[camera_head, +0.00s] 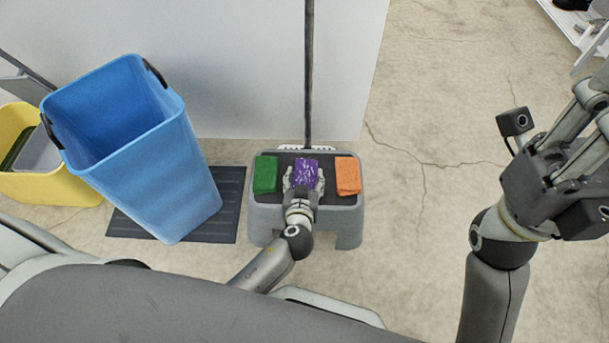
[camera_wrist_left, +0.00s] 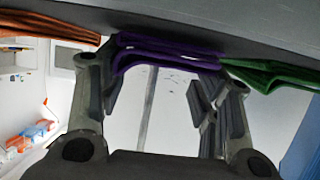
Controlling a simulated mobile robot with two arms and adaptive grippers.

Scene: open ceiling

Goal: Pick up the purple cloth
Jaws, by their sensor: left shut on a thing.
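The purple cloth (camera_head: 306,171) is folded, with pale marks, and lies in the middle of a grey step stool's top. In the left wrist view the purple cloth (camera_wrist_left: 165,52) shows edge-on between the fingers. My left gripper (camera_head: 304,178) reaches in from the near side, shut on the cloth, with one finger on each side. In the left wrist view my left gripper (camera_wrist_left: 163,85) has its fingertips at the cloth's two sides. I cannot tell any lift. My right gripper (camera_head: 588,125) is at the right edge, partly cut off and away from the stool.
A green cloth (camera_head: 265,175) and an orange cloth (camera_head: 347,175) flank the purple one on the stool (camera_head: 349,211). A dark pole (camera_head: 308,80) stands behind. A blue bin (camera_head: 150,160) on a black mat (camera_head: 229,198) and a yellow bucket (camera_head: 60,180) stand left. Floor right of the stool is clear.

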